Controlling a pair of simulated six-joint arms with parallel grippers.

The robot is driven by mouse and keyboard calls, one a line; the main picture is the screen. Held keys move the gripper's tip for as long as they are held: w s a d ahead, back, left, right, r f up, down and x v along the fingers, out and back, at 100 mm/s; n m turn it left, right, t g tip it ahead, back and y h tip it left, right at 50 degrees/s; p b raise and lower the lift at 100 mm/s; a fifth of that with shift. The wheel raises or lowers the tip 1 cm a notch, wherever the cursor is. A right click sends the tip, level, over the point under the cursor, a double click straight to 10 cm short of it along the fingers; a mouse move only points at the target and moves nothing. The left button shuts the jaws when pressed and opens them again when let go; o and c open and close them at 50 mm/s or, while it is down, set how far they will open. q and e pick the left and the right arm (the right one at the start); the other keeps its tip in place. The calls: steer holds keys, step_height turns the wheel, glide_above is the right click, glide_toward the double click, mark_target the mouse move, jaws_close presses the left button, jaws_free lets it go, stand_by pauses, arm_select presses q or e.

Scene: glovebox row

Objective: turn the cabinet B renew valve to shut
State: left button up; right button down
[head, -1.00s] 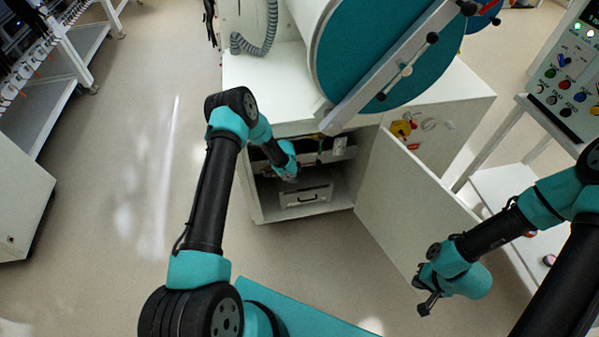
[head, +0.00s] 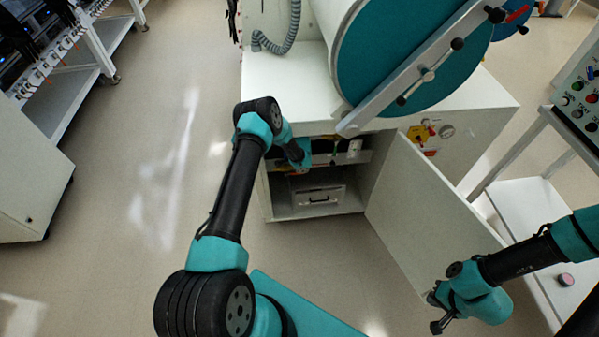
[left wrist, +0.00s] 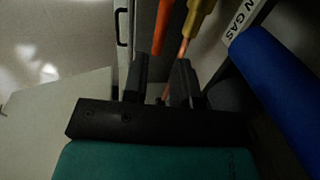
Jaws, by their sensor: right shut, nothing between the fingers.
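The cabinet (head: 287,85) has its lower door open, and my left gripper (left wrist: 160,80) reaches into it. In the left wrist view its two black fingers stand apart. An orange bar (left wrist: 161,27) and a yellow fitting (left wrist: 201,15) on a copper tube lie beyond the fingertips. I cannot tell which part is the renew valve, or whether the fingers touch anything. In the head view, the left wrist hides part of the cabinet's inside. My right gripper (head: 436,313) is shut and empty, in front of the open door.
The open door (head: 425,200) stands between the cabinet inside and my right arm. A blue cylinder (left wrist: 270,80) is close on the right in the left wrist view. A drawer with a handle (head: 320,196) sits low inside.

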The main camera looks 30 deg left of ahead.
mark_target(295, 173)
arm_select(q)
steer(key=shift+w+a+f, duration=0.1)
steer(key=shift+w+f, duration=0.05)
steer(key=shift+f, duration=0.7)
steer(key=shift+w+a+f, duration=0.1)
steer(key=shift+f, duration=0.75)
steer(key=shift+w+a+f, duration=0.1)
steer(key=shift+w+f, duration=0.05)
steer(key=shift+f, duration=0.7)
steer(key=shift+c, duration=0.3)
jaws_close()
